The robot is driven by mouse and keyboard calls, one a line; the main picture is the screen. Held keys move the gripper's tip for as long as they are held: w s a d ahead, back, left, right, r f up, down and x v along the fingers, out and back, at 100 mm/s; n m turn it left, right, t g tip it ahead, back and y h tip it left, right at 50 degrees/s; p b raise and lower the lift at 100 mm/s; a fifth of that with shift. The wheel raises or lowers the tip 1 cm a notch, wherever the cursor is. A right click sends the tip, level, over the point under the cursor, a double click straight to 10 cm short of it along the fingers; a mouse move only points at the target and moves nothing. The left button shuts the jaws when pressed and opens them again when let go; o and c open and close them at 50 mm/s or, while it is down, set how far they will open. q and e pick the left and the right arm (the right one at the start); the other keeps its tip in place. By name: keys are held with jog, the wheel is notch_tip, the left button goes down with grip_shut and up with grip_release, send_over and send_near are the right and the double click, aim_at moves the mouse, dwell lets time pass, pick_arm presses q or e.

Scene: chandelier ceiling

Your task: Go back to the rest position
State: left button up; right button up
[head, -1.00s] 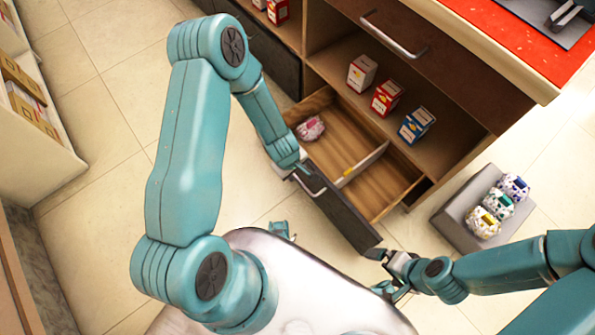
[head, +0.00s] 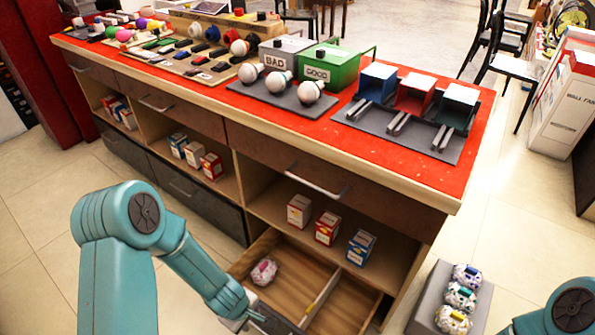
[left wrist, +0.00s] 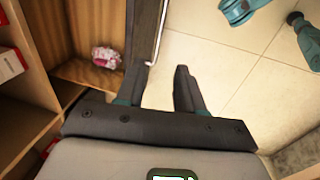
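My left gripper (head: 248,318) is low in the head view, at the front of the open drawer (head: 292,284). In the left wrist view its two fingers (left wrist: 163,84) stand apart, close to the drawer's front panel and handle (left wrist: 160,32). Nothing shows held between them. A pink patterned lump (head: 264,272) lies in the drawer's left compartment and also shows in the left wrist view (left wrist: 106,57). My right gripper is outside the head view; only a teal part of my right arm (head: 572,318) shows at the lower right corner.
A red-topped counter (head: 420,175) holds lamps, boxes and trays. Small boxes (head: 327,228) stand on the shelf above the drawer. A grey block (head: 430,285) with three patterned lumps (head: 461,297) stands right of the drawer. Tiled floor (head: 40,230) is free at left.

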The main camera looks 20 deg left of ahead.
pick_arm(q)
jog(key=s+d+f+m+g+h, duration=0.2)
jog(key=s+d+m+h, duration=0.1)
jog(key=s+d+m, duration=0.75)
notch_tip(320, 180, up, 22)
jog(key=m+p, duration=0.1)
jog(key=p, duration=2)
jog(key=shift+w+d+m+p, duration=0.25)
jog(key=shift+w+m+p, duration=0.05)
jog(key=shift+m, duration=0.05)
jog(key=shift+r, duration=0.1)
